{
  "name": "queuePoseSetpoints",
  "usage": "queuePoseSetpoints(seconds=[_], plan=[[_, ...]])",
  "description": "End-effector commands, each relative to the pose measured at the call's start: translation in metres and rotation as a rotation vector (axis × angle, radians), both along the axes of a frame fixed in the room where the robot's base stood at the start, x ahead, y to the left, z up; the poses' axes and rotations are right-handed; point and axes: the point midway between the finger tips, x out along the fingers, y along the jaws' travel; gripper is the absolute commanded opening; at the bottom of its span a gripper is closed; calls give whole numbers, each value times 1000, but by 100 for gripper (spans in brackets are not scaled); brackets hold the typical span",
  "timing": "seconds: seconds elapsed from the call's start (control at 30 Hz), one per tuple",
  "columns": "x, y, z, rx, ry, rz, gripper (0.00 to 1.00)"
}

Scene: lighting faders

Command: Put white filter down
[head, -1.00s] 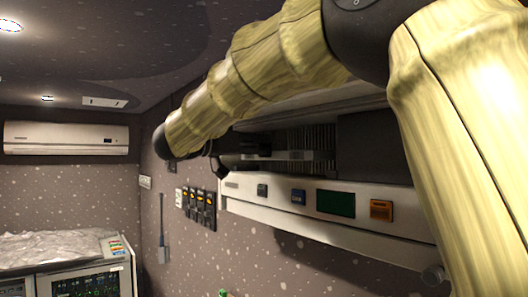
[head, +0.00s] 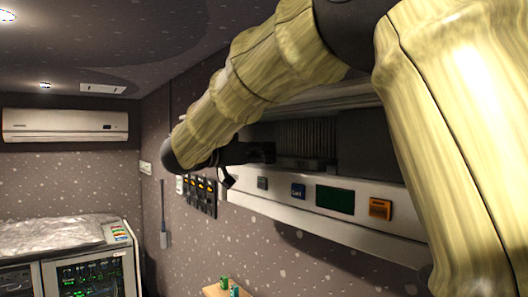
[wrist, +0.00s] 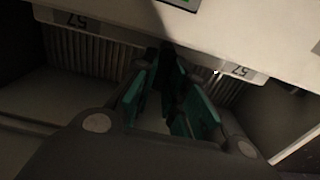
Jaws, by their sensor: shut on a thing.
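The filter is a pale pleated panel with white "57" label strips, in the wrist view (wrist: 100,52). Its pleats also show in the head view (head: 308,135), inside the open recess of the white wall unit (head: 350,225). My gripper (wrist: 168,58) has green-padded fingers closed at the middle of the filter's front edge, between the two labels. The part between the fingertips is dark and mostly hidden. In the head view my gripper (head: 258,153) is partly hidden behind my arm, at the recess.
Switches (head: 202,192) are on the wall to the left. A small wooden surface (head: 215,291) with green items lies below. A cabinet (head: 70,240) stands far left.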

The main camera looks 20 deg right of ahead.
Motion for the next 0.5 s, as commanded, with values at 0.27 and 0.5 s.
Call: queuePoseSetpoints(seconds=[0.27, 0.5], plan=[[0, 0, -1, 0, 0, 0, 36], [0, 0, 2, 0, -1, 0, 36]])
